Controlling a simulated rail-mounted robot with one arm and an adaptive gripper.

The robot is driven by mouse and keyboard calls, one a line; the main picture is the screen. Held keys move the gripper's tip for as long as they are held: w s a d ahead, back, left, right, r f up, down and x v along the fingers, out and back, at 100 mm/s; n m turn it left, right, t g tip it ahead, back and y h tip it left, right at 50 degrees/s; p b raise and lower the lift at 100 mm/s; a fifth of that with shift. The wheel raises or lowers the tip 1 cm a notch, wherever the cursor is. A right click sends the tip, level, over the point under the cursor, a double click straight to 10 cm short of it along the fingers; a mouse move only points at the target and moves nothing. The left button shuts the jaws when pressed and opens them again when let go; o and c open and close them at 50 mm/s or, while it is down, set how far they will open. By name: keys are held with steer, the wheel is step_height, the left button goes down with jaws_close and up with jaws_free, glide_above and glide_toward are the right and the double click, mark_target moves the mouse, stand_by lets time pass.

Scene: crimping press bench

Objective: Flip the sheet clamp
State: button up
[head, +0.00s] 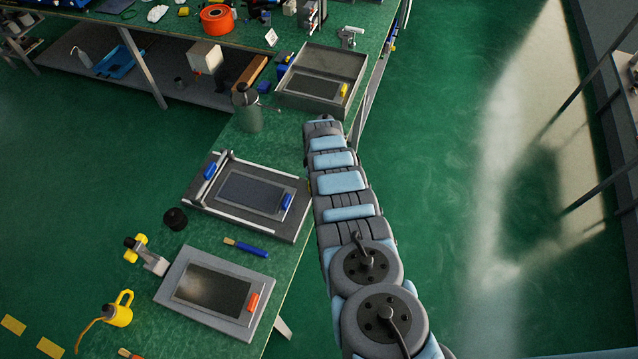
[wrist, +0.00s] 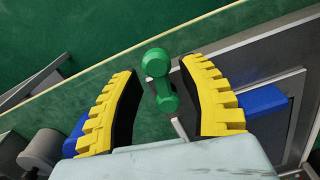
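A green handle (wrist: 161,80) with a rounded knob on a thin grey rod stands between my gripper's fingertips in the wrist view. It looks like the sheet clamp's lever. My gripper (wrist: 158,95) has yellow ridged fingers with dark inner pads. They are spread on either side of the handle, with a visible gap on the left and a narrower one on the right. The grey frame of a press (wrist: 250,52) lies at the right. In the head view, the middle press (head: 252,192) has a dark plate and blue grips. My arm covers its right side, hiding the green handle.
A press with a red grip (head: 215,290) stands nearer, and a grey tray with a yellow grip (head: 322,78) farther back. A blue-handled tool (head: 250,248) lies between the presses. A grey bottle (head: 247,112) stands behind the middle press. The floor right of the bench is clear.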

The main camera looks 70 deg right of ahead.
stand_by(0.3)
steer(key=shift+d+r, duration=0.2)
steer(key=shift+r, duration=0.7)
steer(key=shift+a+r, duration=0.25)
steer(key=shift+r, duration=0.5)
steer(key=shift+d+r, duration=0.15)
steer(key=shift+r, duration=0.6)
steer(key=shift+w+r, duration=0.1)
steer(key=shift+r, duration=3.45)
